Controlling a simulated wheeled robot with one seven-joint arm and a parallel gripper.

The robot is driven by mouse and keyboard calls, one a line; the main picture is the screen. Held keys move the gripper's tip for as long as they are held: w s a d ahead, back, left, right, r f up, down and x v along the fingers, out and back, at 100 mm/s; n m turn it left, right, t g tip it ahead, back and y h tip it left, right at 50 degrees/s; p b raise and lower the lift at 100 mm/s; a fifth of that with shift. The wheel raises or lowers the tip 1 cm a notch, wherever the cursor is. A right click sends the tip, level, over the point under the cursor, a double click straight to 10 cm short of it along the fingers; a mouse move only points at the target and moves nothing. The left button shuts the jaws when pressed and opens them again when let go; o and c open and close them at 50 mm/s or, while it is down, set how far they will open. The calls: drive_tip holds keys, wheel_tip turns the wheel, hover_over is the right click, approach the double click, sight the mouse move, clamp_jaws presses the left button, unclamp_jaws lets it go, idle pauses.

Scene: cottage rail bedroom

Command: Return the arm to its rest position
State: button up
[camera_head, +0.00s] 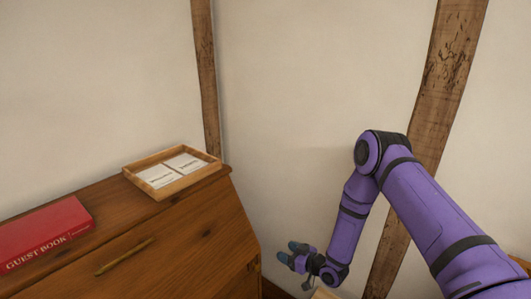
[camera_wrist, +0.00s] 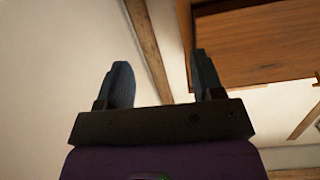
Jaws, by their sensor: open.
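My purple arm reaches in from the right in the head view and bends down at its elbow. My gripper (camera_head: 291,256) is at its lower end, beside the right side of the wooden desk and apart from it. In the wrist view my gripper (camera_wrist: 165,82) shows two dark fingers spread apart with nothing between them. The wooden desk (camera_head: 180,237) stands at the left of the head view. A brown wooden surface, probably the desk, also shows at the upper right of the wrist view (camera_wrist: 270,40).
On the desk top lie a red guest book (camera_head: 45,232) and a wooden tray (camera_head: 137,186) holding two white cards (camera_head: 158,176). Behind are a pale wall (camera_head: 290,110) and timber posts (camera_head: 205,75), one just behind my arm. Open space separates the desk from my arm.

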drive_tip(key=w+d+r+h, duration=0.3)
drive_tip(key=r, duration=0.7)
drive_tip(key=w+d+r+h, duration=0.2)
drive_tip(key=w+d+r, duration=0.15)
drive_tip(key=r, duration=0.65)
drive_tip(key=s+d+r+m+h, duration=0.2)
drive_tip(key=s+d+r+h, duration=0.15)
drive_tip(key=r, duration=0.55)
drive_tip(key=s+d+r+m+h, duration=0.1)
drive_tip(key=s+d+r+h, duration=0.15)
drive_tip(key=d+r, duration=0.45)
drive_tip(key=s+d+r+m+g+h, duration=0.2)
drive_tip(key=s+d+r+m, duration=0.15)
drive_tip(key=s+r, duration=1.2)
drive_tip(key=s+d+r+m+g, duration=0.1)
drive_tip(key=s+m+g, duration=0.1)
drive_tip(key=s, duration=2)
drive_tip(key=shift+s+d+g+y, duration=0.3)
drive_tip(key=shift+s+g+y, duration=0.1)
drive_tip(key=shift+g, duration=0.1)
drive_tip(key=shift+w+m, duration=0.1)
drive_tip(key=shift+m, duration=0.15)
